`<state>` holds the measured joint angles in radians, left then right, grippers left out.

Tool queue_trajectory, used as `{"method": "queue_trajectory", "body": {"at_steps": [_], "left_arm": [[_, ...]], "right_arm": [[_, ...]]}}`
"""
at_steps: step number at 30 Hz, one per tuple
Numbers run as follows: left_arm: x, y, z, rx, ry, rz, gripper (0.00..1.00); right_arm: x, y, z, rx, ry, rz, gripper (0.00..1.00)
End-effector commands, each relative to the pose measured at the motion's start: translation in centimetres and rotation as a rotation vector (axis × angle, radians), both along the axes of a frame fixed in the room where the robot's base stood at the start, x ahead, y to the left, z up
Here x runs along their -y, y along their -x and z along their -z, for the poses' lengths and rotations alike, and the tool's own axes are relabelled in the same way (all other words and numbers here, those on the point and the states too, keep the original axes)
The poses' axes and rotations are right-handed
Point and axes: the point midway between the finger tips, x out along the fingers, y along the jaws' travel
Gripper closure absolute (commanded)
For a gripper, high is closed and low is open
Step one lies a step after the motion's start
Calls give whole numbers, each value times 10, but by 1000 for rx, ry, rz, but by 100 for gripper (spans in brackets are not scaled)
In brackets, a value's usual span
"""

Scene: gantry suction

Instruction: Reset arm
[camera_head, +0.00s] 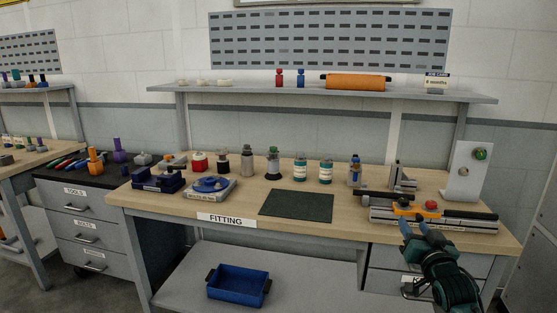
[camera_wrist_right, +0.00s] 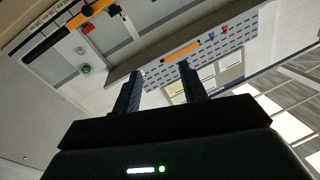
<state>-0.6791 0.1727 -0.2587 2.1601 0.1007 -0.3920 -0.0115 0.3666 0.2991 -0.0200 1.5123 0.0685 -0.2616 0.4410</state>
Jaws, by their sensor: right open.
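My right gripper (camera_head: 413,229) is at the lower right of the head view, in front of the bench's right end. Its two blue fingers point up and away, toward the bench. It is open and nothing shows between the fingers. In the right wrist view the fingers (camera_wrist_right: 158,88) stand apart with only the distant wall and shelf behind them. My left gripper is in neither view.
A shelf (camera_head: 250,92) runs above. A blue bin (camera_head: 238,285) sits below.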

Motion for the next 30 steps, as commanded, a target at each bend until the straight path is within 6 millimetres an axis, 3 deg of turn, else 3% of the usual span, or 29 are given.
{"method": "queue_trajectory", "body": {"at_steps": [1,6,8,15,23,26,30], "left_arm": [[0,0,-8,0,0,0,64],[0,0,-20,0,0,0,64],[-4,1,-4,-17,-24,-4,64],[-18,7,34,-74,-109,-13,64],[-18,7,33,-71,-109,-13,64],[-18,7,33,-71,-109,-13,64],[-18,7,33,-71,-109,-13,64]], "right_arm": [[3,-13,-19,4,17,0,57],[13,-48,-59,7,70,8,57],[13,-46,-44,-29,160,19,57],[22,-44,-26,-159,543,53,57],[-29,11,68,-252,540,-62,57],[-54,45,108,-297,524,-117,57],[-94,113,166,-376,483,-206,57]]}}
